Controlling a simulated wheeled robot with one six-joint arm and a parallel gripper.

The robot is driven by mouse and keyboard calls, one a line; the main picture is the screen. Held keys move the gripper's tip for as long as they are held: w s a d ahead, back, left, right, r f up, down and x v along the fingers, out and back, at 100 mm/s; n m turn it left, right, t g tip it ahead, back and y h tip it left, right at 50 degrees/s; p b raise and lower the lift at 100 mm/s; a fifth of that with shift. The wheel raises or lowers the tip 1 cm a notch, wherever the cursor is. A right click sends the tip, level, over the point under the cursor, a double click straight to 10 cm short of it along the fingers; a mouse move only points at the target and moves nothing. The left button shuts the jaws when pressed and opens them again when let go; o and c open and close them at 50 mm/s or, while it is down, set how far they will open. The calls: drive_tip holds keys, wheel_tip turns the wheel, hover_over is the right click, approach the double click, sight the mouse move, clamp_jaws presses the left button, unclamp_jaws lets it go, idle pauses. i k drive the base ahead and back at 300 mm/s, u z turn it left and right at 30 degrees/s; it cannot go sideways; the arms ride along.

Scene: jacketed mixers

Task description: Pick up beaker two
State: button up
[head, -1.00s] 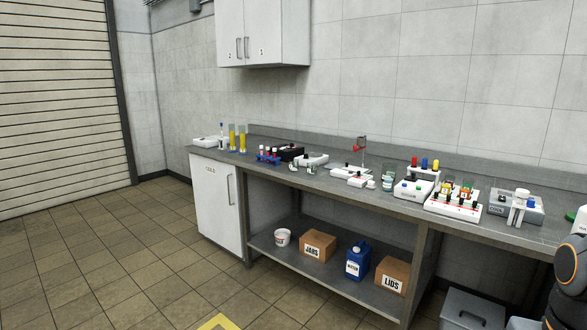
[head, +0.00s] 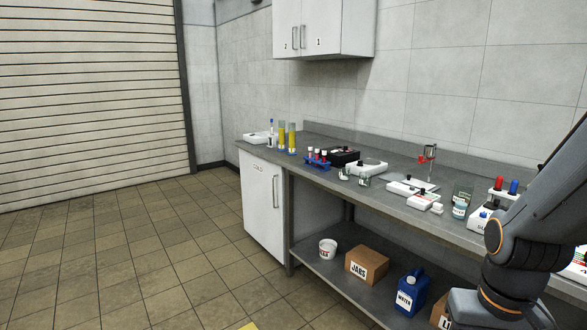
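Two small clear glass vessels that look like beakers, a left one (head: 343,174) and a right one (head: 364,182), stand on the grey bench (head: 330,178) near its front edge. A larger clear glass vessel (head: 464,192) stands farther right, behind a small labelled bottle (head: 459,211). No number is readable on any of them, so I cannot tell which is beaker two. My arm fills the right side of the view, but my gripper is outside the picture.
A blue rack with red-capped tubes (head: 317,162) and two yellow cylinders (head: 287,137) stand left of the small vessels. White devices (head: 412,187) sit to the right. The lower shelf holds a white tub (head: 328,249), a JARS box (head: 367,265) and a blue WATER jug (head: 412,292). Floor at left is clear.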

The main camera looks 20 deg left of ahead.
sight(344, 171)
drive_tip(key=u, duration=0.3)
drive_tip(key=i, duration=2.4)
drive_tip(key=z, duration=0.1)
